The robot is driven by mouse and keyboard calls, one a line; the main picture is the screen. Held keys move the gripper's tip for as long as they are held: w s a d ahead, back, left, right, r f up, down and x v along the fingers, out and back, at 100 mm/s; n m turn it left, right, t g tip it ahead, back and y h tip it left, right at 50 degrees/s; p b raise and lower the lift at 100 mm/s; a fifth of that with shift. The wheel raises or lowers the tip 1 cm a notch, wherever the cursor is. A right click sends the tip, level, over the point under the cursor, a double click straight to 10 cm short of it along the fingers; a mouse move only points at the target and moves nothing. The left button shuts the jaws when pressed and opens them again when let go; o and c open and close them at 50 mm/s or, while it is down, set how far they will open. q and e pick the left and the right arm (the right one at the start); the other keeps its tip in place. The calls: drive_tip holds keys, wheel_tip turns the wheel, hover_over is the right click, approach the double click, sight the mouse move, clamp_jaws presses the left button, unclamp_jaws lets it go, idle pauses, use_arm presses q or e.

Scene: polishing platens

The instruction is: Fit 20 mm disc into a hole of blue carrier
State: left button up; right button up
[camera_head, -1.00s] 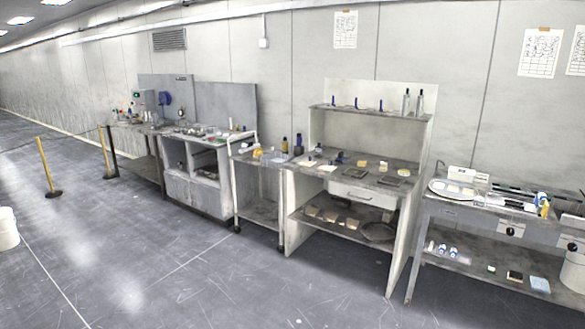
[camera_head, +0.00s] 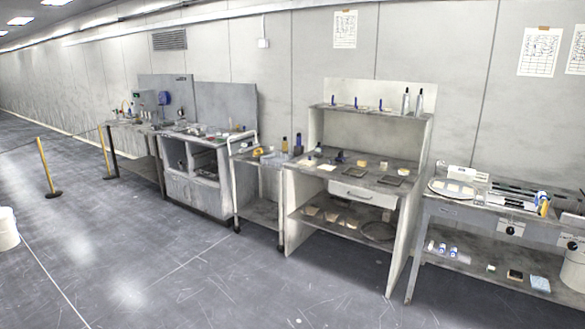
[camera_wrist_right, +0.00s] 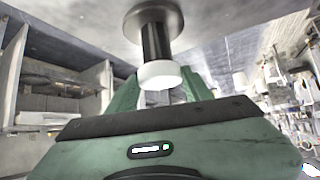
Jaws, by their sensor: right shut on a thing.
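My right gripper (camera_wrist_right: 160,88) shows in the right wrist view, with its green fingers shut on a black-stemmed tool (camera_wrist_right: 156,44). The tool has a wide grey round flange at the top of the picture and a white rounded end between the fingers. Neither gripper shows in the head view, and my left gripper is in no view. I cannot make out the 20 mm disc or the blue carrier. The small items on the benches are too small to tell apart at this distance.
A hutch bench (camera_head: 334,221) stands in the middle with small items on its top. A bench with a round white plate (camera_head: 452,189) is at right, a grey cabinet (camera_head: 196,190) at left. Yellow posts (camera_head: 47,168) stand far left. The floor in front (camera_head: 180,285) is clear.

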drive_tip(key=shift+r+p, duration=1.9)
drive_tip(key=shift+r, duration=0.45)
drive_tip(key=shift+r+p, duration=0.5)
drive_tip(key=shift+r, duration=0.5)
